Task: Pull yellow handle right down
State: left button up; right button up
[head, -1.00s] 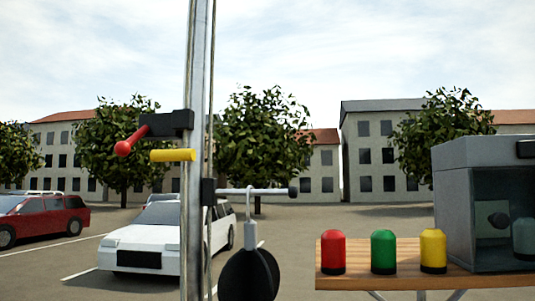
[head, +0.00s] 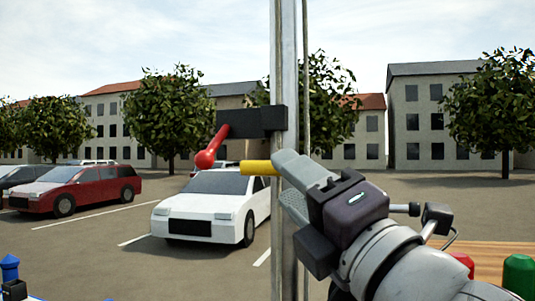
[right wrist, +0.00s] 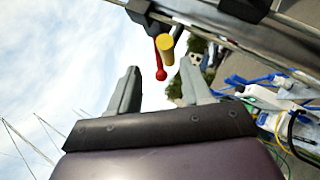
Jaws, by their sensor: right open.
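The yellow handle (head: 259,167) is a short horizontal bar at the metal mast (head: 285,80). It sits just below the red-knobbed lever (head: 213,148) on its black block. My right gripper (head: 284,180) is open, with its fingertips by the mast at the handle's right end, partly hiding that end. In the right wrist view the handle (right wrist: 167,48) shows end-on, beyond the fingertips and nearer the right finger. The gap between the fingers (right wrist: 160,80) is empty. Whether a finger touches the handle I cannot tell. My left gripper is not in view.
A wooden table (head: 482,258) at lower right bears a red object (head: 462,262) and a green object (head: 519,275). A thin cable (head: 306,70) runs beside the mast. Blue and white gear (right wrist: 265,95) shows in the right wrist view. Cars and buildings stand far behind.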

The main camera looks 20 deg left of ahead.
aim_at(269, 172)
jog(key=w+a+p, duration=0.1)
jog(key=w+a, duration=0.1)
jog(key=a, duration=0.1)
jog(key=w+a+r, duration=0.1)
jog(key=w+a, duration=0.2)
jog(key=shift+w+r+p, duration=0.1)
jog(key=shift+r+p, duration=0.1)
jog(key=shift+p, duration=0.2)
jog(key=shift+s+d+r, duration=0.15)
jog(key=shift+s+d, duration=0.45)
jog(key=shift+d, duration=0.1)
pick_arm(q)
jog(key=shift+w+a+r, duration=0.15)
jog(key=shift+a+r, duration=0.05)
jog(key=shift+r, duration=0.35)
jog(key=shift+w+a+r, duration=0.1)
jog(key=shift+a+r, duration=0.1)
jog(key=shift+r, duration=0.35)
pick_arm(e)
jog(key=shift+w+a, duration=0.15)
grip_shut()
